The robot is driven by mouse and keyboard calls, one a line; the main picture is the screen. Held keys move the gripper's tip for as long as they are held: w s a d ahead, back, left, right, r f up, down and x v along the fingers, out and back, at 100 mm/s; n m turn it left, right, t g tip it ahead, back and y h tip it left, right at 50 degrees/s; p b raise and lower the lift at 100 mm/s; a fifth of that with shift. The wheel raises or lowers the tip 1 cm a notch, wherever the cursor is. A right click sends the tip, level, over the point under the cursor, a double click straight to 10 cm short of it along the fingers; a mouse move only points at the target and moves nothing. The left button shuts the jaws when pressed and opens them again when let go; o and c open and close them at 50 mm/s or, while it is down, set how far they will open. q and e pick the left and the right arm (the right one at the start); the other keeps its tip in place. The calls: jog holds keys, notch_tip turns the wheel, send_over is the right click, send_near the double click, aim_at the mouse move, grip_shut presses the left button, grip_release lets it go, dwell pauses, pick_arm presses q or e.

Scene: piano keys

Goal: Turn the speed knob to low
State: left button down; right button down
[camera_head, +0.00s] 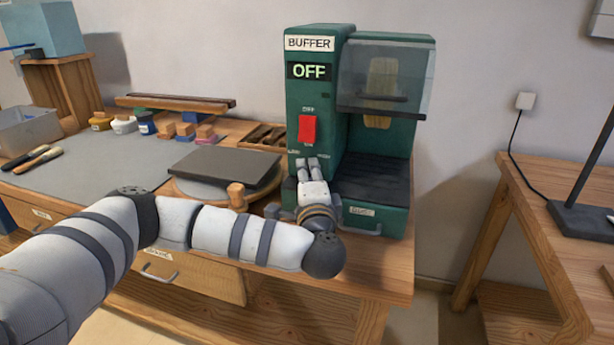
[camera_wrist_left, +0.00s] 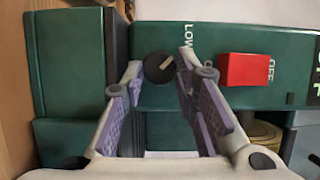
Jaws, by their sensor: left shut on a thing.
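The green buffer machine (camera_head: 303,100) stands on the bench with an "OFF" display (camera_head: 309,71). The black round speed knob (camera_wrist_left: 157,68) shows in the left wrist view, its pale pointer line slanting up and right, roughly toward the "LOW" label (camera_wrist_left: 188,39). My left gripper (camera_head: 313,164) reaches the lower front panel, below the red switch (camera_head: 307,128). In the wrist view, the left gripper's fingers (camera_wrist_left: 158,65) are shut on the knob, one on each side. The gripper hides the knob in the head view. My right gripper is out of view.
The red switch also shows right of the fingers in the wrist view (camera_wrist_left: 245,70). A clear shield (camera_head: 385,78) covers the buffing wheel. A dark slab on a round turntable (camera_head: 222,170) lies left of the machine. Another table (camera_head: 540,190) stands at the right, across a gap.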

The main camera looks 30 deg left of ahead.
pick_arm(q)
jog(key=shift+r, duration=0.1)
jog(key=c, duration=1.2)
grip_release()
jog(key=shift+c, duration=0.2)
jog(key=shift+f, duration=0.2)
jog(key=v, duration=0.8)
jog(key=shift+r, duration=0.25)
